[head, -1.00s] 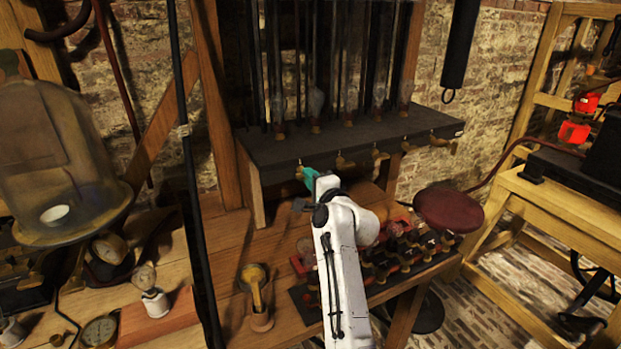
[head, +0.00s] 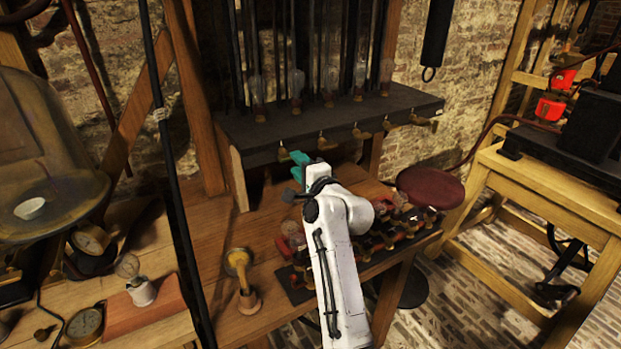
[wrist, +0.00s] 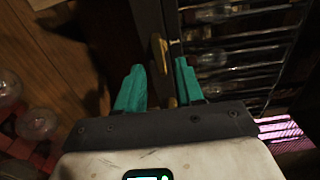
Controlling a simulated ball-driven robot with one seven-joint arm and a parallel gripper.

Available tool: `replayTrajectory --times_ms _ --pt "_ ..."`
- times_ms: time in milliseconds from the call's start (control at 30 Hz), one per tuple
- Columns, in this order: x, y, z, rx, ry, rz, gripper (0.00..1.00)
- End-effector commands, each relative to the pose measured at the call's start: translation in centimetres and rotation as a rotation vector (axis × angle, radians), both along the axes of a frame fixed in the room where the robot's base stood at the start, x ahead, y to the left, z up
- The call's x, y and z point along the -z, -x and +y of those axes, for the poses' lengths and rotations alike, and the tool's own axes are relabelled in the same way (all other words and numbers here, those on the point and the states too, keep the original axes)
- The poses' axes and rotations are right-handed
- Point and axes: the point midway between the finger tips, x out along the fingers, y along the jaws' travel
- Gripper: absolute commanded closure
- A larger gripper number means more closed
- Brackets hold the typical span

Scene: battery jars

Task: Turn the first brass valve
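A row of brass valves runs along the front edge of a dark shelf. The leftmost brass valve (head: 284,153) is just left of my gripper (head: 296,163) in the head view, partly hidden by it. In the wrist view, my gripper (wrist: 160,82) has its two teal fingers spread apart. A brass valve part (wrist: 159,54) lies between and slightly beyond the fingertips, closer to the right finger. I see no clear grip on it. More valves, such as the second one (head: 321,140), follow to the right.
The dark shelf (head: 250,150) stands on a wooden bench (head: 220,235). A black board (head: 298,288) with bulbs and red parts lies beside my arm. A dark red round seat (head: 430,188) stands right. A black pole (head: 172,190) rises at left.

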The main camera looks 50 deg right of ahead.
Motion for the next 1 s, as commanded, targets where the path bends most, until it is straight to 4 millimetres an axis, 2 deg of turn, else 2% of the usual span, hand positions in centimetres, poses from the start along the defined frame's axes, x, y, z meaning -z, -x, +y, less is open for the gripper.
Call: replayTrajectory --times_ms 200,400,600,1000 --pt "0.3 4.0 1.2 -0.001 0.004 0.002 0.63" --pt "0.2 6.3 1.8 -0.001 0.001 0.002 0.63" --pt "0.1 7.0 2.0 0.000 0.000 0.001 0.63" --pt "0.1 7.0 2.0 0.000 0.000 0.001 0.63"
